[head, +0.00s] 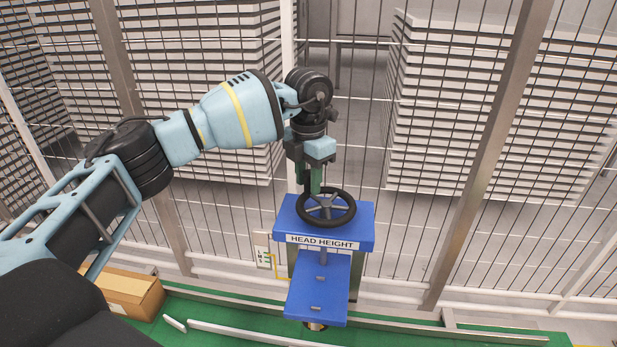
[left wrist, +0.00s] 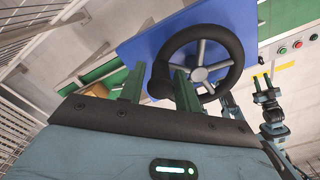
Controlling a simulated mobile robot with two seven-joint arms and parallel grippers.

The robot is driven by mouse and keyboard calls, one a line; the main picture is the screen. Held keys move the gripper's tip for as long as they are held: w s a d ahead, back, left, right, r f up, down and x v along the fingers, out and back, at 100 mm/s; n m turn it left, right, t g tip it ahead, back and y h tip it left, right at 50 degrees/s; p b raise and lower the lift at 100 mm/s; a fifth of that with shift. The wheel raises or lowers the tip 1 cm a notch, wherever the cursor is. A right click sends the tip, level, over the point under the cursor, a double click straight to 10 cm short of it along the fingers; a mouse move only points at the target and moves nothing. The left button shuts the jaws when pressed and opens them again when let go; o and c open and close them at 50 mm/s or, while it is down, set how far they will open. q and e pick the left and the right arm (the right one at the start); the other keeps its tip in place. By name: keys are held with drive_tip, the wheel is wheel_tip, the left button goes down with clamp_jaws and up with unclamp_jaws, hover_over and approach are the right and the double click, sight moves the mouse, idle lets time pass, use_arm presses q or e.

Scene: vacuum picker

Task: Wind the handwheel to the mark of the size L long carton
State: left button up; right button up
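The black handwheel (head: 326,207) with grey spokes sits on top of a blue unit labelled HEAD HEIGHT (head: 322,242). My left gripper (head: 313,188) points down at the wheel's far-left rim. In the left wrist view, its two green fingers (left wrist: 160,82) stand apart, with the wheel's dark knob (left wrist: 159,80) between them. I cannot tell whether they press on it. A small white card with dark marks (head: 263,256) is left of the blue unit; its lettering is too small to read. My right gripper (left wrist: 263,84) shows small in the left wrist view, its fingers apart.
A wire fence with grey posts (head: 485,160) stands behind, with stacked white sheets (head: 450,110) beyond. A panel with buttons (left wrist: 297,44) shows in the left wrist view.

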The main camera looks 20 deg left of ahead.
use_arm(q)
drive_tip(key=shift+o, duration=0.5)
wheel_tip(320, 180, up, 6)
drive_tip(key=shift+r, duration=0.2)
drive_tip(key=shift+r+b, duration=0.3)
drive_tip(key=shift+r, duration=0.4)
use_arm(e)
drive_tip(key=shift+s+a+f, duration=0.1)
drive_tip(key=shift+s+f, duration=0.3)
drive_tip(key=shift+f, duration=0.05)
